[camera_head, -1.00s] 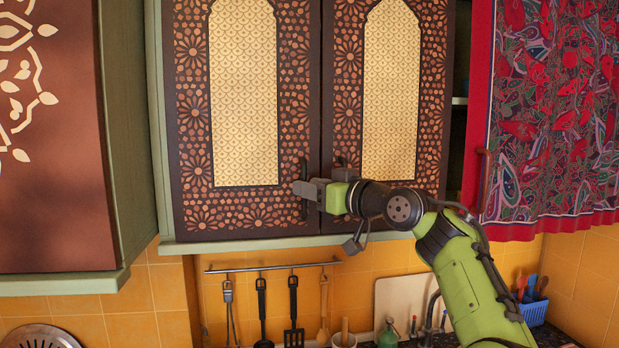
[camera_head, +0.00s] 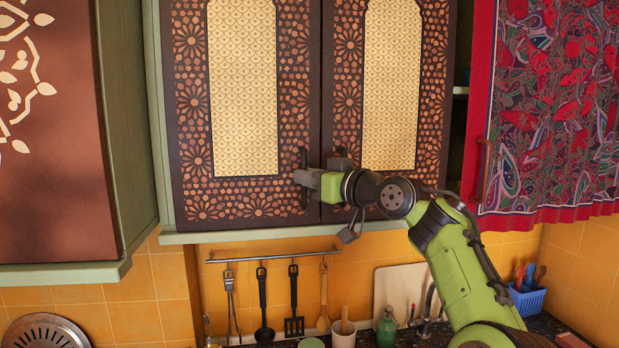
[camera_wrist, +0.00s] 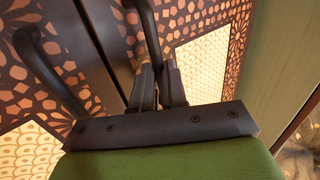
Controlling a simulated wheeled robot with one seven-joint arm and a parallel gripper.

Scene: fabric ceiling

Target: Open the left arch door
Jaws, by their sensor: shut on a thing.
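The left arch door (camera_head: 190,130) is a dark brown panel with a carved floral pattern and a gold arch inset. It looks closed, level with the right arch door (camera_head: 435,110). Its dark vertical bar handle (camera_head: 304,158) is at the lower right of the door. My gripper (camera_head: 306,179) is at this handle. In the wrist view my gripper (camera_wrist: 158,78) has its fingers shut on the dark curved handle (camera_wrist: 148,38), and the other door's handle (camera_wrist: 48,75) stands apart on the left. The exact finger contact is partly hidden.
A green cabinet with a brown door (camera_head: 50,170) is at the left. A red patterned curtain (camera_head: 550,110) hangs at the right. Below are a utensil rail (camera_head: 270,259), a cutting board (camera_head: 395,284) and a blue utensil holder (camera_head: 527,299). The space before the left door looks clear.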

